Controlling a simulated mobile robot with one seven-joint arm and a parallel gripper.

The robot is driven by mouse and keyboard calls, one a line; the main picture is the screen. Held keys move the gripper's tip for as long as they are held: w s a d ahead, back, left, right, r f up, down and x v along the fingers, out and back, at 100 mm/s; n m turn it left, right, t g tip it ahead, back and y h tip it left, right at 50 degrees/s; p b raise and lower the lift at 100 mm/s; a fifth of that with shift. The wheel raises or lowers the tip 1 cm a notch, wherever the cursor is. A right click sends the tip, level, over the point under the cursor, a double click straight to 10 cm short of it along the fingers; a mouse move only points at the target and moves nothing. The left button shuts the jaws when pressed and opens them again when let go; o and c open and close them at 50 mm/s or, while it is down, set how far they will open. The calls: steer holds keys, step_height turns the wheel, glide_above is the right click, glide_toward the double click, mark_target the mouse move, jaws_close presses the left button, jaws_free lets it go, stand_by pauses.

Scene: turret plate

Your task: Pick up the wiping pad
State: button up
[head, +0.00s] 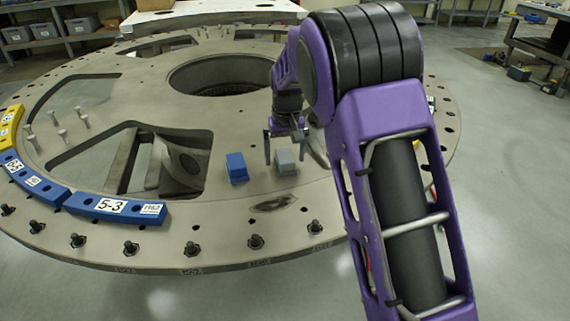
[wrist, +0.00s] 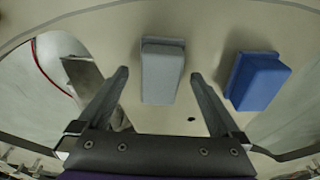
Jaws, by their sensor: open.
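Two pads lie on the turret plate (head: 215,218), a grey one (head: 286,162) and a blue one (head: 237,168) to its left. I cannot tell which of them is the wiping pad. My gripper (head: 285,146) is open, just above and behind the grey pad in the head view. In the wrist view my gripper (wrist: 160,82) has its two fingers spread, with the grey pad (wrist: 162,70) ahead between the fingertips. The blue pad (wrist: 257,80) is to the right, outside the fingers. Nothing is held.
Blue segments (head: 115,208) and a yellow one (head: 10,124) lie along the plate's left rim. Several bolts (head: 256,241) stand on the near rim. Cutouts (head: 155,160) open left of the pads. Bare plate lies around the pads.

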mark_target(285, 155)
steer(key=shift+f, duration=0.35)
steer(key=c, duration=1.5)
step_height(285, 155, up, 10)
steer(key=shift+r+p, duration=0.1)
steer(key=shift+p, duration=0.85)
